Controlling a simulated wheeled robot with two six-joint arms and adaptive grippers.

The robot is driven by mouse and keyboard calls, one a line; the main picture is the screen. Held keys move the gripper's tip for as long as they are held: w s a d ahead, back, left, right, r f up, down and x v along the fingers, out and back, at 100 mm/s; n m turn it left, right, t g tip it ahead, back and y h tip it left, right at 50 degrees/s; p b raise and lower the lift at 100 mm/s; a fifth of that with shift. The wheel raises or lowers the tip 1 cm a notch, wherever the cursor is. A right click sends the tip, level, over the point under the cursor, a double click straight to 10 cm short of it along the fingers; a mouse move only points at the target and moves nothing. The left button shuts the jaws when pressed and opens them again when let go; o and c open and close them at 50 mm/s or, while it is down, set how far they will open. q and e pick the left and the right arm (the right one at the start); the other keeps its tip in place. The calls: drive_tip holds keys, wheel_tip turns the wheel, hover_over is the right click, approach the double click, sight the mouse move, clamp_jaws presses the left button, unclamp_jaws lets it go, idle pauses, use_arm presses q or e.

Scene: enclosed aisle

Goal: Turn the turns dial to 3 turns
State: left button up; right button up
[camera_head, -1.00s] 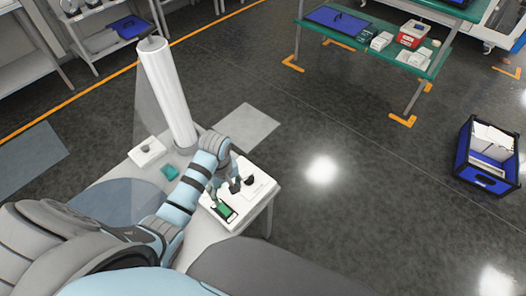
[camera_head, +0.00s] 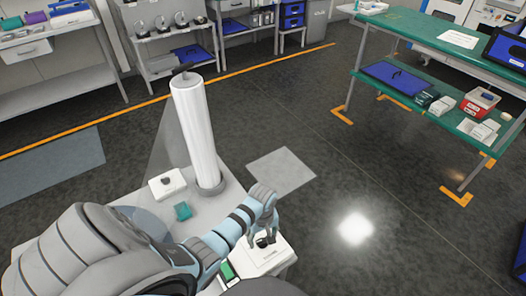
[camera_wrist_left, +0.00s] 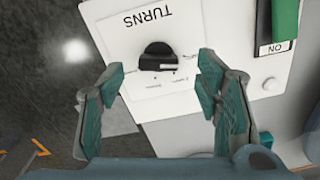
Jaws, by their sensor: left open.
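The turns dial (camera_wrist_left: 157,56) is a black knob on a white panel (camera_wrist_left: 125,50) printed TURNS, which appears upside down in the left wrist view. Small marks lie around the knob, too small to read. My left gripper (camera_wrist_left: 162,76) is open, with one teal-padded finger on each side of the dial and visible gaps to it. In the head view my left gripper (camera_head: 264,232) is over the white control box (camera_head: 268,260), partly hiding the dial. My right gripper is not in view.
A green part (camera_wrist_left: 285,22) sits beside an ON label on the box. A white roll (camera_head: 196,130) stands upright on the grey table (camera_head: 215,205), near a small white box (camera_head: 167,184) and a teal block (camera_head: 183,211). A green workbench (camera_head: 420,30) stands right.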

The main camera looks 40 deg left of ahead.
sight(263, 240)
use_arm(q)
drive_tip(key=f, duration=0.1)
drive_tip(key=f+b, duration=0.1)
drive_tip(key=f, duration=0.1)
drive_tip(key=shift+w+f, duration=0.2)
drive_tip(key=shift+f, duration=0.1)
drive_tip(key=shift+s+r, duration=0.1)
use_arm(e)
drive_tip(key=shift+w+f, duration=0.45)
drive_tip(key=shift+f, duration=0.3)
use_arm(q)
drive_tip(key=shift+c, duration=0.4)
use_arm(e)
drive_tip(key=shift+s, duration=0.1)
use_arm(q)
drive_tip(key=c, duration=1.1)
